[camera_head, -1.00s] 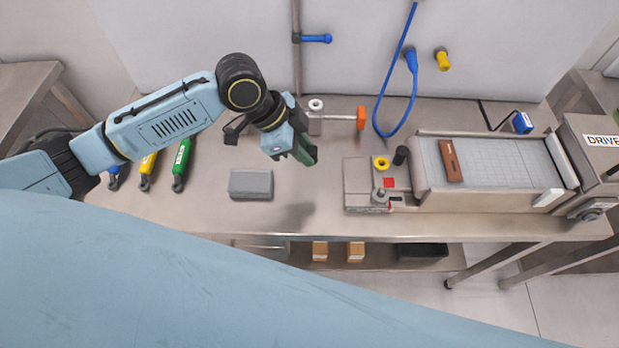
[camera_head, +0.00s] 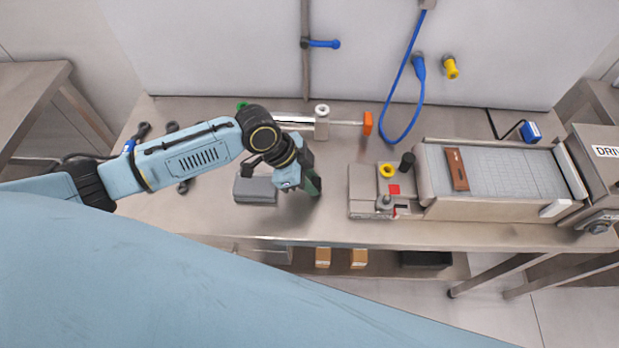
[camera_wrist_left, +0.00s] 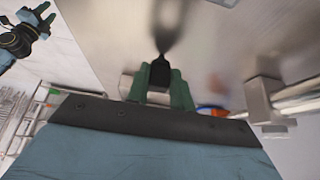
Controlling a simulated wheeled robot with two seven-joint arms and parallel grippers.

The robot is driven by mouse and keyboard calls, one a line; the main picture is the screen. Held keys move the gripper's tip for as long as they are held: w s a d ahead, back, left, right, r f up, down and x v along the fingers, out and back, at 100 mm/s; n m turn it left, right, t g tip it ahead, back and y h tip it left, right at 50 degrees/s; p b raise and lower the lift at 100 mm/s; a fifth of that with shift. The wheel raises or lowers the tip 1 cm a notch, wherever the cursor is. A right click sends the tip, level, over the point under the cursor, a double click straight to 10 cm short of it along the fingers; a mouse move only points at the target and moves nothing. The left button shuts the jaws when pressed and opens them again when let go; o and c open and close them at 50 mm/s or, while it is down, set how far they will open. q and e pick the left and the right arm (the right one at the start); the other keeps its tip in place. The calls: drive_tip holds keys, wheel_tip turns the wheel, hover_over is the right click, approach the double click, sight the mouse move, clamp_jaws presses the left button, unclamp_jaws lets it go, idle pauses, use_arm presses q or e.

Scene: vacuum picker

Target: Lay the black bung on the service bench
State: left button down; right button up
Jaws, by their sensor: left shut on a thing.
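My left gripper (camera_head: 313,185) hangs over the service bench (camera_head: 290,222), just right of a grey block. In the left wrist view its green fingers (camera_wrist_left: 162,88) are shut on a small black piece, which looks like the black bung (camera_wrist_left: 159,72). The bung's tip points toward the bench, with a dark shadow on the steel ahead of it. Whether it touches the bench cannot be told. In the head view the fingers hide the bung. My right gripper (camera_wrist_left: 42,18) shows small at the top left of the wrist view, its fingers apart and empty.
The grey block (camera_head: 256,190) lies close left of the gripper. A belt unit (camera_head: 362,190) with a yellow ring (camera_head: 387,170) and an upright black cylinder (camera_head: 407,161) stands to the right. An orange-ended cylinder (camera_head: 368,123) lies behind. Bare bench lies in front.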

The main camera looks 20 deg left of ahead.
use_arm(q)
drive_tip(key=c, duration=1.2)
unclamp_jaws()
drive_tip(key=shift+f, duration=0.1)
drive_tip(key=shift+c, duration=0.2)
drive_tip(key=v, duration=1.2)
drive_tip(key=shift+r, duration=0.2)
